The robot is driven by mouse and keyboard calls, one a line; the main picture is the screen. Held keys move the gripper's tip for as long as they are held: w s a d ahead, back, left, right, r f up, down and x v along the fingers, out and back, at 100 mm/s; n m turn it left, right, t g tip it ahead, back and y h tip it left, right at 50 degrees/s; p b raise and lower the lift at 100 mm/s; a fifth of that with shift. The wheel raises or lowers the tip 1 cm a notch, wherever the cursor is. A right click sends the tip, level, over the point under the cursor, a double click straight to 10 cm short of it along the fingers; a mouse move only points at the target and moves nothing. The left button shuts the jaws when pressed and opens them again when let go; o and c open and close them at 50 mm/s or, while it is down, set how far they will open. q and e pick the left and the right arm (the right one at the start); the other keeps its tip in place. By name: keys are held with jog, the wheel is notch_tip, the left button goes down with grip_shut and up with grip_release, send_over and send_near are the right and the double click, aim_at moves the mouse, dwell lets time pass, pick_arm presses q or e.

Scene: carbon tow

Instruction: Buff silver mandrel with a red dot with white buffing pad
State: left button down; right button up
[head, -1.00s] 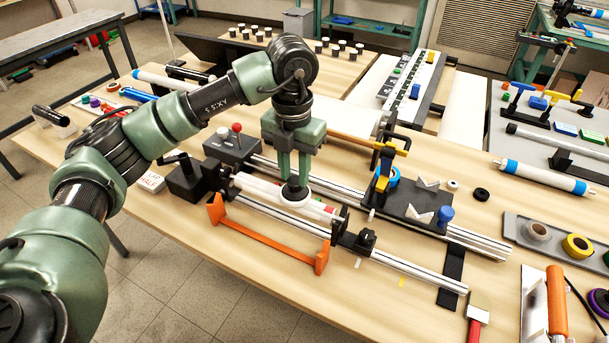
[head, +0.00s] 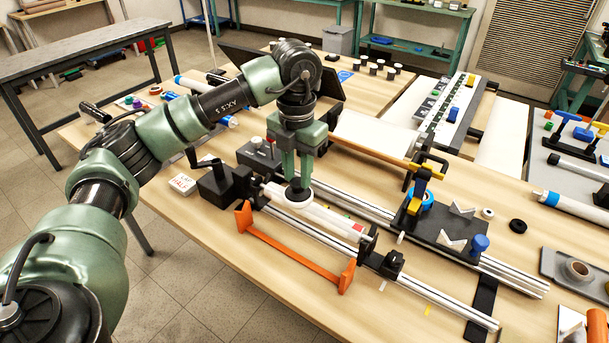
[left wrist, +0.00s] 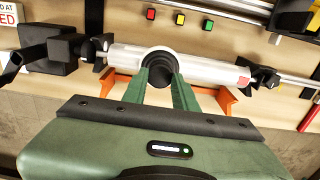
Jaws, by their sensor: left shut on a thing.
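The silver mandrel (head: 335,222) lies level between the end supports of the winding rig, with a red dot (head: 358,228) near its right end. It also shows in the left wrist view (left wrist: 210,68), with the red mark (left wrist: 243,80) at its right. My left gripper (head: 297,185) points down and is shut on the dark knob of the white buffing pad (head: 290,200). The pad rests on or just above the mandrel's left part; contact is hard to tell. In the left wrist view the fingers (left wrist: 160,80) hold the black knob (left wrist: 160,64). My right gripper is not in view.
An orange bracket (head: 290,250) stands in front of the mandrel. Steel rails (head: 430,300) run to the right. A black carriage with a blue knob (head: 479,243) is behind right. A black block with a crank (head: 215,185) is at the left end.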

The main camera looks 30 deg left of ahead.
pick_arm(q)
jog(key=shift+w+a, duration=0.1)
jog(key=shift+a, duration=2.05)
jog(key=shift+r, duration=0.1)
notch_tip(320, 180, up, 5)
jog(key=p, duration=0.3)
jog(key=shift+p, duration=0.35)
